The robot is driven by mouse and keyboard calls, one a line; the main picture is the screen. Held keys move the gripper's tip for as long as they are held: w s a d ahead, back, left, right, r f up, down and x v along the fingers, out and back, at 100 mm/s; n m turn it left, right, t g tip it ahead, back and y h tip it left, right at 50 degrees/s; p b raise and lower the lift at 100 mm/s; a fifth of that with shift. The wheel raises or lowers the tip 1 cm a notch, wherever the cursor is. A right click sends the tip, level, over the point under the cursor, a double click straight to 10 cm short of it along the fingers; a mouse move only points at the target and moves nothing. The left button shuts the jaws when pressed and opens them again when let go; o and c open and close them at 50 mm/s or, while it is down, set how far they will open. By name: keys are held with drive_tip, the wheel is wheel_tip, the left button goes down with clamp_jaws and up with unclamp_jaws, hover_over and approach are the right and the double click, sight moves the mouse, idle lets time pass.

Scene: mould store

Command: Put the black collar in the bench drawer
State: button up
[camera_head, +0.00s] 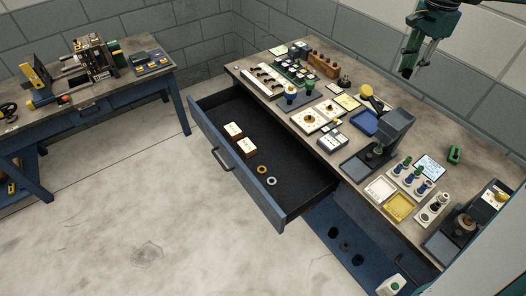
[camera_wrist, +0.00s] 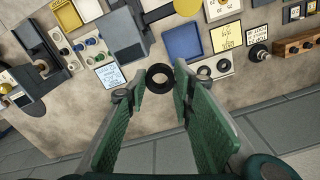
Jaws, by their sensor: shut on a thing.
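The black collar (camera_wrist: 160,68) is a dark ring between the tips of my gripper's green fingers (camera_wrist: 159,88) in the wrist view. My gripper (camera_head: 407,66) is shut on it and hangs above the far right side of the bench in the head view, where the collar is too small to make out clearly. The bench drawer (camera_head: 300,184) is pulled open at the front of the bench. It has a dark lining and holds two brown-and-white boxes (camera_head: 233,130), a yellow ring (camera_head: 262,169) and a pale ring (camera_head: 264,182).
The bench top (camera_head: 300,128) is crowded with trays, fixtures and small parts. A dark grey machine (camera_head: 396,124) stands upright on it. A green part (camera_head: 455,154) lies near the back edge. The drawer's right part is empty. Another bench (camera_head: 95,92) stands at left.

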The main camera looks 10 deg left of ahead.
drive_tip(key=s+a+n+b, duration=0.2)
drive_tip(key=s+a, duration=0.2)
drive_tip(key=a, duration=0.8)
drive_tip(key=n+b, duration=0.5)
drive_tip(key=n, duration=0.3)
hover_over(282, 195)
wheel_tip(282, 195, down, 37)
drive_tip(key=shift+f, duration=0.5)
drive_tip(key=shift+f+b, duration=0.95)
drive_tip(key=shift+f, duration=2.2)
drive_tip(key=shift+f+b, duration=0.55)
drive_tip(key=shift+f, duration=1.3)
